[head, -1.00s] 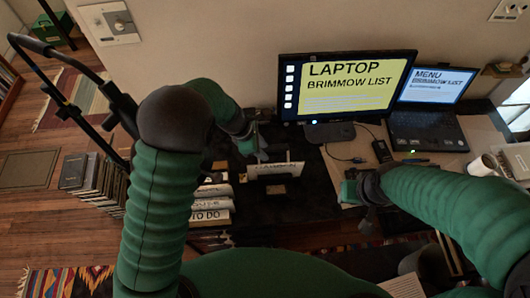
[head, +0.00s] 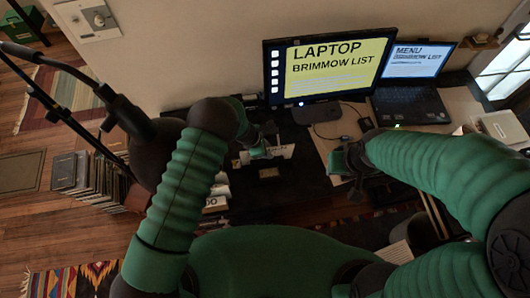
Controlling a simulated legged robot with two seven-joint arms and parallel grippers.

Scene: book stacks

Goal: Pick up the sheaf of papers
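A small white paper-like thing (head: 282,152) with dark marks stands on the dark desk, and it is most likely the sheaf of papers. My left gripper (head: 262,149) is right at its left side and covers part of it. I cannot tell whether the fingers touch it or close on it. My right gripper (head: 343,163) is over the desk to the right, apart from the white thing. Its fingers are dark and small, and I cannot tell how far apart they are.
A monitor (head: 328,67) and a laptop (head: 411,104) stand at the back of the desk. A small black device (head: 366,125) lies before them. White labelled spines (head: 216,203) show behind my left arm. Stacked books (head: 88,175) stand on the floor at left.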

